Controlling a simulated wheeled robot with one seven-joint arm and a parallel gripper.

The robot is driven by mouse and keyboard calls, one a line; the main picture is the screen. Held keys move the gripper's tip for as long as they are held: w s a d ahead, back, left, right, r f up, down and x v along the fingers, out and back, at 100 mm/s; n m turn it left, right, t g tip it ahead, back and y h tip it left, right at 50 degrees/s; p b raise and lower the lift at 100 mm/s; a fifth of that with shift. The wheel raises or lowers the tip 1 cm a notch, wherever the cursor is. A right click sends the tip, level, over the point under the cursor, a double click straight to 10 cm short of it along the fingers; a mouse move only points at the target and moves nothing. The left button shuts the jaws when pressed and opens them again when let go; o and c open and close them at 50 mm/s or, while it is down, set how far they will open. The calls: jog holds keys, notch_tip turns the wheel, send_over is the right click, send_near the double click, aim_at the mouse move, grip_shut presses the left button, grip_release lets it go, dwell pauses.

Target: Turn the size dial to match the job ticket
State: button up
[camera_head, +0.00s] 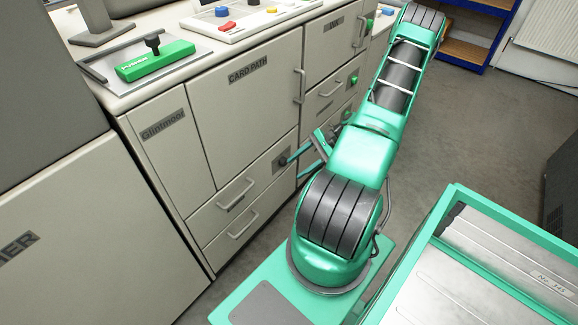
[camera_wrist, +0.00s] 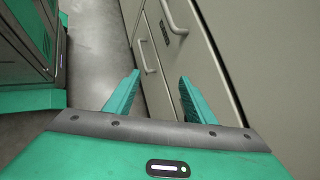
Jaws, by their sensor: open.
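A dark round knob (camera_head: 282,161) on a dark plate sits on the front of the beige machine (camera_head: 247,120), right of the upper drawer handle. I cannot tell whether it is the size dial, and its setting is too small to read. My gripper (camera_head: 294,168) is low in front of the machine, close to this knob in the picture. In the wrist view my gripper (camera_wrist: 160,78) is open and empty, its two green fingers apart. Drawer handles (camera_wrist: 150,58) show beyond the fingers; no dial shows there. I cannot make out a job ticket.
A green block with a black knob (camera_head: 154,61) stands in a grey tray on the counter. A white panel with coloured buttons (camera_head: 237,20) lies beside it. Green knobs (camera_head: 355,79) sit farther along the front. Blue-framed shelves (camera_head: 478,30) stand at the back; grey floor (camera_head: 480,130) is clear.

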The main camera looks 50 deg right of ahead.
notch_tip(320, 180, down, 8)
jog(key=d+r+m+t, duration=0.1)
jog(key=d+m+t, duration=0.1)
jog(key=m+t, duration=0.35)
jog(key=m+t+h, duration=0.7)
jog(key=m, duration=0.2)
send_near(286, 163)
jog(key=shift+m, duration=0.25)
jog(key=w, duration=0.8)
jog(key=shift+w+a+f, duration=0.15)
jog(key=shift+a, duration=0.2)
